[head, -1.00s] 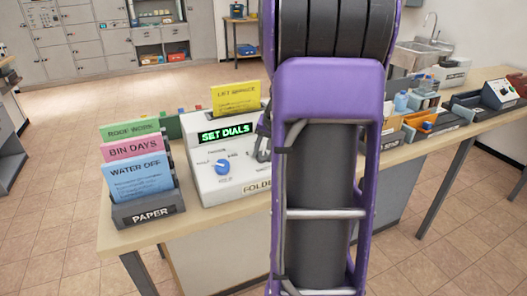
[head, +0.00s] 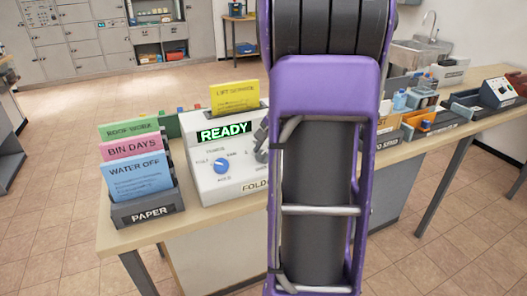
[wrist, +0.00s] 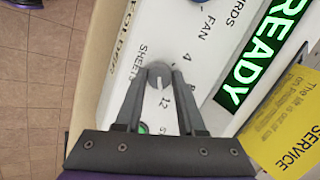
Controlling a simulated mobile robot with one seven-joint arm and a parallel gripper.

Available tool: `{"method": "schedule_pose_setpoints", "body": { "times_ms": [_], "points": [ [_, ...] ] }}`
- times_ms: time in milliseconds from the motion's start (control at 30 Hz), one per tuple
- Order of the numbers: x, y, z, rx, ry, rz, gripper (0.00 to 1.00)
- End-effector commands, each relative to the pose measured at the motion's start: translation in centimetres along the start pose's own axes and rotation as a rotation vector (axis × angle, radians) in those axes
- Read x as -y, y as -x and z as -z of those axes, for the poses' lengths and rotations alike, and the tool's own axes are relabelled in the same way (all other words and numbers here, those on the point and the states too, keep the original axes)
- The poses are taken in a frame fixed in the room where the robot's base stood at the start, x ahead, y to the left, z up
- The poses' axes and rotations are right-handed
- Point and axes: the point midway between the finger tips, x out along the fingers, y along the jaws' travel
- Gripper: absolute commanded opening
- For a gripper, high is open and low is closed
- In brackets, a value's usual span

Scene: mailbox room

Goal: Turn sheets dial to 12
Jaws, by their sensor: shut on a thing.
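The sheets dial (wrist: 158,76) is a small grey knob on the white folder machine (wrist: 135,42). In the wrist view it sits beside the word SHEETS and the numbers 4 and 12. A white mark on the knob faces the 12 side. My gripper (wrist: 160,72) is shut on the dial, one finger on each side, and the fingers hide part of the scale. The machine's display (head: 224,132) reads READY in green, also in the wrist view (wrist: 262,50). In the head view my arm hides the dial and most of the gripper.
A blue knob (head: 221,165) is on the machine's left. A yellow lift-service sheet (head: 235,97) stands at its back. A paper rack (head: 147,210) with colored sheets is at left. In the wrist view a green button (wrist: 143,128) shows near the left finger. Trays (head: 423,133) stand at right.

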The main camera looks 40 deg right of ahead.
Motion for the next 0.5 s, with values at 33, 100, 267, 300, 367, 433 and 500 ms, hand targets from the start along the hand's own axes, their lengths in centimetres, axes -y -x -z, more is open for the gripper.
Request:
{"method": "schedule_pose_setpoints", "body": {
  "times_ms": [33,100,267,300,367,433,500],
  "points": [
    [0.03,0.04,0.09,-0.002,-0.006,0.002,0.00],
    [0.03,0.05,0.09,-0.002,-0.009,0.003,0.00],
    [0.02,0.05,0.09,-0.002,-0.010,0.003,0.00],
    [0.02,0.05,0.09,-0.002,-0.010,0.003,0.00],
    [0.02,0.05,0.09,-0.002,-0.010,0.003,0.00],
    [0.02,0.04,0.09,-0.002,-0.009,0.003,0.42],
    [0.01,0.04,0.08,-0.002,-0.009,0.002,0.55]
  ]
}}
